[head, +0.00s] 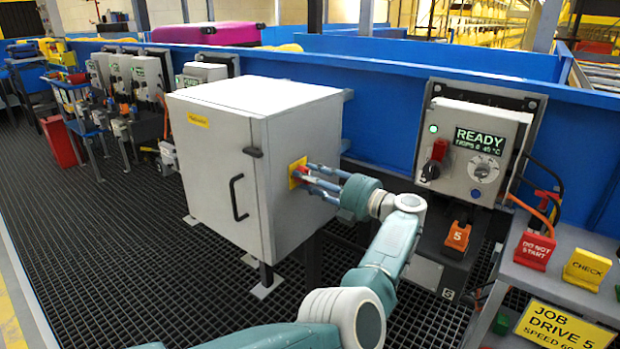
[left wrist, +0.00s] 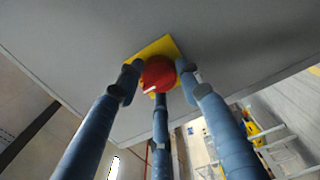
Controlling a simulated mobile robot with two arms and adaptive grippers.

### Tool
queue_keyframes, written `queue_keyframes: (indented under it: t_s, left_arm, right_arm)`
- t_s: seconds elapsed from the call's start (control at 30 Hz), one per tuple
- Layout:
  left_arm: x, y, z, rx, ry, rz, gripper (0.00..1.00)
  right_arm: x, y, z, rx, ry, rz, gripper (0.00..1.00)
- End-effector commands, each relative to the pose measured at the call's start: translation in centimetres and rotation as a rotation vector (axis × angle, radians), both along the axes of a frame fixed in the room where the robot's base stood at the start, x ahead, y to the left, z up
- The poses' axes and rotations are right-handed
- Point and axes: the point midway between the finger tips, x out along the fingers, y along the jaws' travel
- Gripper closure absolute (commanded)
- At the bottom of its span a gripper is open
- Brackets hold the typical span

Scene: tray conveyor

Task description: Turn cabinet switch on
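The grey cabinet (head: 215,165) has a shut door with a black handle (head: 238,197). On its right side a red switch knob (head: 302,172) sits on a yellow plate (head: 293,180). My left gripper (head: 305,180) reaches the knob from the right. In the left wrist view the red knob (left wrist: 158,75) lies between the three blue fingers of my gripper (left wrist: 160,85), in front of the yellow plate (left wrist: 152,50). The fingertips are at the knob's left, right and lower edges and appear to touch it. They partly hide the knob in the head view. My right gripper is not in view.
A control box with a READY display (head: 485,145) stands on the right, before the blue wall (head: 390,110). A red block (head: 534,250), a yellow CHECK block (head: 586,268) and a JOB sign (head: 563,328) are at the front right. More control boxes line the back left.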

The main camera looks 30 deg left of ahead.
Motion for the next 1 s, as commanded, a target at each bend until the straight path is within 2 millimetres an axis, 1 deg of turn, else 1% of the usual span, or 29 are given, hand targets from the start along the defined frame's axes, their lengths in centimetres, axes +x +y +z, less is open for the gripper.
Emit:
queue_keyframes:
  t_s: [0.03,0.07,0.1,0.37,0.47,0.57,0.9,1.0]
  left_arm:
    - [-0.3,0.0,-0.8,-0.011,0.01,0.006,0.54]
    - [-0.3,0.0,-0.8,-0.011,0.009,0.006,0.48]
    - [-0.2,0.0,-0.8,-0.01,0.008,0.005,0.47]
    - [-0.1,-0.1,-0.3,-0.004,0.002,0.003,0.47]
    - [-0.1,-0.7,-0.2,-0.004,0.001,0.001,0.47]
    - [-0.2,-2.2,-0.2,-0.005,0.001,-0.001,0.47]
    - [-0.8,-9.5,-0.3,-0.007,0.006,0.0,0.47]
    - [-0.9,-10.7,-0.3,-0.007,0.005,0.002,0.47]
  right_arm:
    - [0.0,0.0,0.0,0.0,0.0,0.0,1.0]
    - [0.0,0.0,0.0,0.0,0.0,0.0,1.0]
    - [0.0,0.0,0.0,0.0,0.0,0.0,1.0]
    - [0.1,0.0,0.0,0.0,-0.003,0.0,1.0]
    - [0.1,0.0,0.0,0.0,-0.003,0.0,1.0]
    - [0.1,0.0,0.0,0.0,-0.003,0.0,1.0]
    - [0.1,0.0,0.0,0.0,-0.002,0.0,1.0]
    - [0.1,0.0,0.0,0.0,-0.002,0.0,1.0]
